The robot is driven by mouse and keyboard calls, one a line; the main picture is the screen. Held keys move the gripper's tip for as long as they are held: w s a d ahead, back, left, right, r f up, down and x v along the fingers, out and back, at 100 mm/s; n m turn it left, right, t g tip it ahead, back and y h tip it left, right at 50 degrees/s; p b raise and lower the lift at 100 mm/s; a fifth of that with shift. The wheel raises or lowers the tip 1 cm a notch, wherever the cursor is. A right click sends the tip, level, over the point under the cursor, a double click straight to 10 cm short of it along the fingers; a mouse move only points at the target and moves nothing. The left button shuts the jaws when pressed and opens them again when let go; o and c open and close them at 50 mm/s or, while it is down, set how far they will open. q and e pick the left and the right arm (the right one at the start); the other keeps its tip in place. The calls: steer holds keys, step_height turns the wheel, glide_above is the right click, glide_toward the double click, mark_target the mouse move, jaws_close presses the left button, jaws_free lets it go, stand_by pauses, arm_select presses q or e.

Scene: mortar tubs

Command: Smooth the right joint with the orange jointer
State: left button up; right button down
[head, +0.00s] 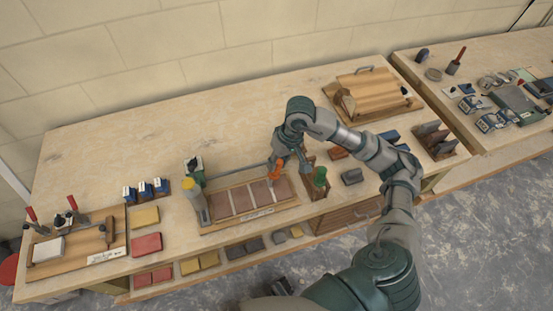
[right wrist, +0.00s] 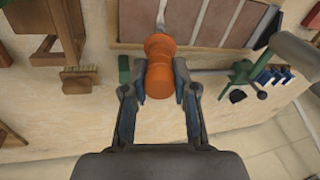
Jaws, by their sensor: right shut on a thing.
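The orange jointer (right wrist: 161,72) is in my right gripper (right wrist: 160,82); its orange handle is between the two fingers, and its metal tip points toward the brick panel in the right wrist view. In the head view my right gripper (head: 280,169) is at the right part of the panel, with the orange handle (head: 274,171) below it. The brick panel (head: 240,199) is a wooden-framed tray holding several reddish bricks with pale joints between them. The tip is over or near a joint toward the panel's right end; I cannot tell whether it touches. My left gripper is not seen.
A wooden board (head: 372,94) lies at the back right. The bench's back left is clear.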

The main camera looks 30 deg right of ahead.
steer(key=shift+s, duration=0.15)
steer(key=shift+s+a+b, duration=0.15)
steer(key=shift+s+b, duration=0.25)
steer(key=shift+s, duration=0.3)
steer(key=shift+s+a+b, duration=0.15)
steer(key=shift+s+b, duration=0.15)
steer(key=shift+s, duration=0.35)
steer(key=shift+s+a, duration=0.15)
steer(key=shift+s, duration=0.5)
steer(key=shift+b, duration=0.3)
steer(key=shift+s+a+f+b, duration=0.1)
steer(key=shift+s+b, duration=0.1)
steer(key=shift+s, duration=0.2)
steer(key=shift+s+a+f+b, duration=0.1)
steer(key=shift+s+b, duration=0.05)
steer(key=shift+s, duration=0.2)
